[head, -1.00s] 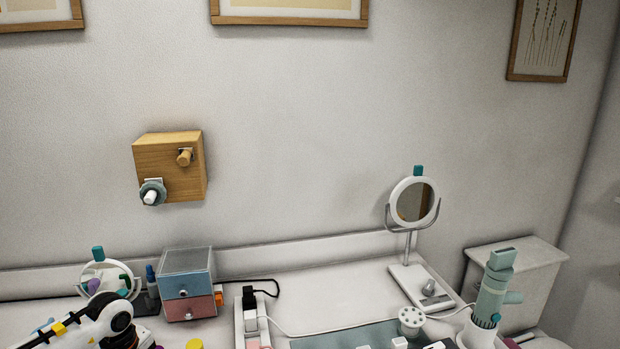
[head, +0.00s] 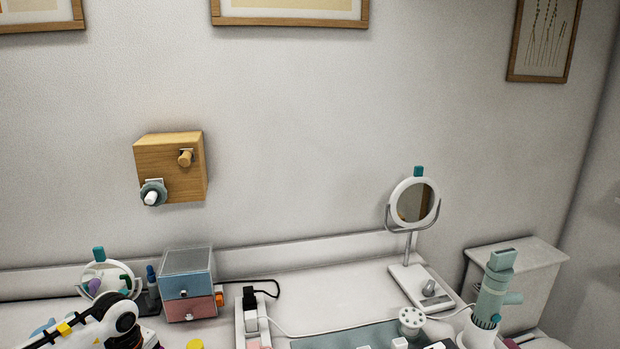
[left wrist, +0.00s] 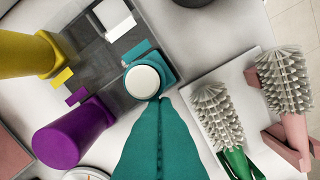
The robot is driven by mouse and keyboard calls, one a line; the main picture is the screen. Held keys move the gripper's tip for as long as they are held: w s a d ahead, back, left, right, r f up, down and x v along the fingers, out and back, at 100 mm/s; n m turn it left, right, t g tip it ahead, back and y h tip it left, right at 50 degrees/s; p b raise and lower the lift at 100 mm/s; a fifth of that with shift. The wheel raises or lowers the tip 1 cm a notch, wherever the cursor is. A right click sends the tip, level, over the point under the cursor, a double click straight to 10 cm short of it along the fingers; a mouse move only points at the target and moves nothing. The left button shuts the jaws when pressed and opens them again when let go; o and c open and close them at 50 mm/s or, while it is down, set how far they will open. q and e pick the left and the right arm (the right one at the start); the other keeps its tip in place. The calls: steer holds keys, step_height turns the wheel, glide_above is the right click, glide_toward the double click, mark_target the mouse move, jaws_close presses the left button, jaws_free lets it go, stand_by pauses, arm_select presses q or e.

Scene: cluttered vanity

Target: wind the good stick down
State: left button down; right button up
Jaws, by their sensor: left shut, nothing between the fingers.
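In the left wrist view, several upright tubes stand near a dark grey tray: a yellow one (left wrist: 30,45), a purple one (left wrist: 70,130) and a teal one with a round white top (left wrist: 144,81). I cannot tell which is the good stick. My left gripper (left wrist: 160,103) has its teal fingers pressed together, with nothing between them. Its tips are right by the teal tube; I cannot tell whether they touch. In the head view my left arm comes in at the bottom left, and its fingers are out of sight. My right gripper is not in view.
Two bristle brushes, one green-handled (left wrist: 217,115) and one pink-handled (left wrist: 285,82), lie right of the fingers. In the head view, a small drawer box (head: 188,285), a round mirror (head: 106,280), a power strip (head: 240,325) and a standing mirror (head: 414,202) are on the vanity.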

arm_select(q)
steer(key=shift+d, duration=0.15)
steer(key=shift+w, duration=0.3)
steer(key=shift+w+d, duration=0.25)
steer(key=shift+w, duration=0.4)
stand_by(0.4)
steer(key=shift+w+a+b, duration=0.2)
steer(key=shift+b, duration=0.1)
step_height(320, 180, up, 6)
steer(key=p, duration=0.4)
